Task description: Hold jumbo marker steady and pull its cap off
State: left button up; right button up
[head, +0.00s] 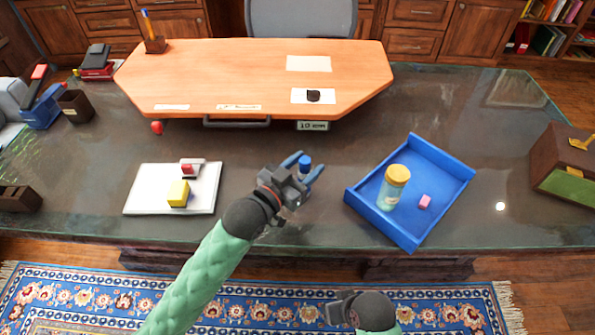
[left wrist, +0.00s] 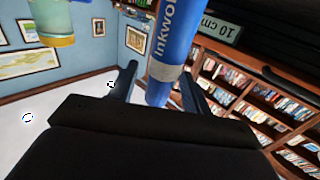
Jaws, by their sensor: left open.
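The jumbo marker (head: 305,162) stands upright on the dark desk, its blue cap on top. In the left wrist view, which is upside down, its blue lettered body (left wrist: 176,38), a grey band and the blue cap (left wrist: 158,92) show. My left gripper (head: 304,169) is open, with one finger on each side of the marker; in the left wrist view the fingers (left wrist: 160,73) appear apart from it. My right gripper (head: 338,306) is low in the head view, over the rug, away from the marker; its fingers are hard to make out.
A blue tray (head: 443,153) to the right holds a jar (head: 393,185) with a yellow lid and a pink block (head: 425,201). A white board (head: 145,189) to the left bears a yellow block (head: 178,193) and a red-and-white item. A raised wooden top (head: 250,75) lies behind.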

pick_arm(q)
jog(key=c, duration=1)
jog(key=shift+c, duration=0.2)
dwell(0.3)
jog(key=o, duration=1)
jog(key=shift+o, duration=0.2)
jog(key=v, duration=1.2)
